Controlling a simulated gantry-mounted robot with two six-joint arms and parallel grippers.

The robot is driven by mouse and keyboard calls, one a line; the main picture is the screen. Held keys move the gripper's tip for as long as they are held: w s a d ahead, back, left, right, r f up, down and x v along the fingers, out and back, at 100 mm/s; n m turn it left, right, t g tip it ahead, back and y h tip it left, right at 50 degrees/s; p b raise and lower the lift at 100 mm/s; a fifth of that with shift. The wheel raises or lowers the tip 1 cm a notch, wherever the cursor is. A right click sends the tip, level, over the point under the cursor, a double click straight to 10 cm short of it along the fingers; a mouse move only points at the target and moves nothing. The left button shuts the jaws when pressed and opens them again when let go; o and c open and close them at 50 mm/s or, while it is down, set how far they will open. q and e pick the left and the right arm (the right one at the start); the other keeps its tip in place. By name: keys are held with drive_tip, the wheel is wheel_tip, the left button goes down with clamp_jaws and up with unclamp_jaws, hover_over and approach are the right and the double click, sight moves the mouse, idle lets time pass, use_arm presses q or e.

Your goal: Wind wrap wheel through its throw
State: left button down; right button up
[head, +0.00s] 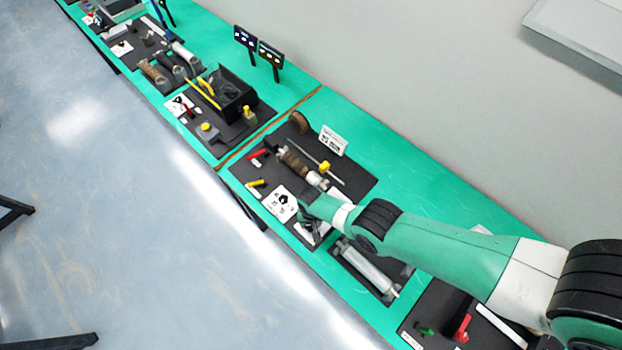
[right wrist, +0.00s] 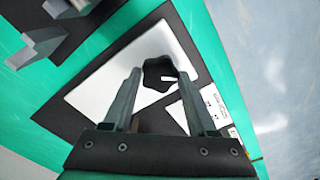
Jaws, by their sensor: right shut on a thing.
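A black lobed wheel (right wrist: 160,75) sits on a white plate (right wrist: 95,95) in the right wrist view. My right gripper (right wrist: 160,78) is shut on the wheel, one finger at each side of it. In the head view my right gripper (head: 308,208) reaches down over the near edge of the green bench. The wheel there is mostly hidden by the gripper, or cannot be told from the dark shapes around it. My left gripper is not in view.
A white square with a black shape (head: 282,204) lies left of my gripper. A brown roller (head: 294,162) and yellow knob (head: 323,167) lie beyond it on a black mat (head: 350,181). A grey cylinder (head: 365,267) lies nearer. A black bin (head: 233,95) stands farther back.

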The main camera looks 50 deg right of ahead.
drive_tip(key=n, duration=0.5)
drive_tip(key=shift+n, duration=0.3)
drive_tip(key=n, duration=0.5)
drive_tip(key=shift+n, duration=0.3)
drive_tip(key=n, duration=0.9)
drive_tip(key=shift+n, duration=0.4)
drive_tip(key=n, duration=2.1)
drive_tip(key=shift+n, duration=0.3)
